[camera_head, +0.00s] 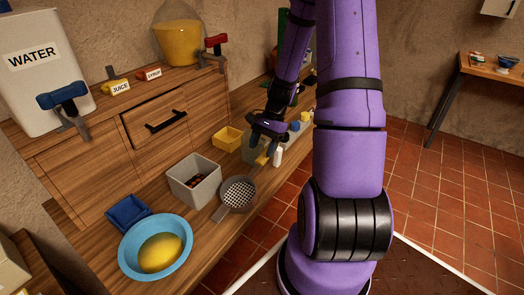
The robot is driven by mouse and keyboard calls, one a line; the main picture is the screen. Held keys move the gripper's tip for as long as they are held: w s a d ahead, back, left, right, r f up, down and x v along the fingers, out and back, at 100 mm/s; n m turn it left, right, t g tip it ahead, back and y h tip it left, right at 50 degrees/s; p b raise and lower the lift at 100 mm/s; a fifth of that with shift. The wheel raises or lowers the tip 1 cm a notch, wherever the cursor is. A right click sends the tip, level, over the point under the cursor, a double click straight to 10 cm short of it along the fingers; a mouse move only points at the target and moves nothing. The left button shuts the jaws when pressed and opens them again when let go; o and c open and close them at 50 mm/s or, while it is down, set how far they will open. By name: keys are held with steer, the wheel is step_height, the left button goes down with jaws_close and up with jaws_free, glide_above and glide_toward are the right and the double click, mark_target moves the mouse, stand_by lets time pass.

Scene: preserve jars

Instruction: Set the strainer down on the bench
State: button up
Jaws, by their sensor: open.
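The strainer (239,194) is a round grey mesh bowl with a flat handle pointing toward the lower left. It sits on the wooden bench (188,259), between the grey bin and the bench's front edge. My gripper (265,150) is open, farther along the bench beyond the strainer and apart from it. A small yellow item (262,159) shows at the fingertips; I cannot tell whether the fingers touch it.
A grey bin (194,183) with dark items stands beside the strainer. A blue bowl (130,262) with a yellow object, a dark blue box (127,211) and a yellow box (227,138) are on the bench. A water container (37,85) stands on the raised shelf.

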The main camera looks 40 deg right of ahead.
steer(key=v, duration=1)
steer(key=a+r+n+h, duration=0.2)
steer(key=a+r+n, duration=0.3)
steer(key=r, duration=0.4)
steer(key=s+a+r+n+t+h, duration=0.3)
steer(key=s+a+r+n+t, duration=0.2)
steer(key=s+a+r+n, duration=0.5)
steer(key=s+a+r, duration=0.3)
steer(key=s+a, duration=0.2)
steer(key=a, duration=0.2)
steer(key=shift+s+a+r+n+t+h, duration=0.25)
steer(key=shift+a+r+n+t+h, duration=0.05)
steer(key=shift+a+r+t+h, duration=0.1)
steer(key=shift+o, duration=0.3)
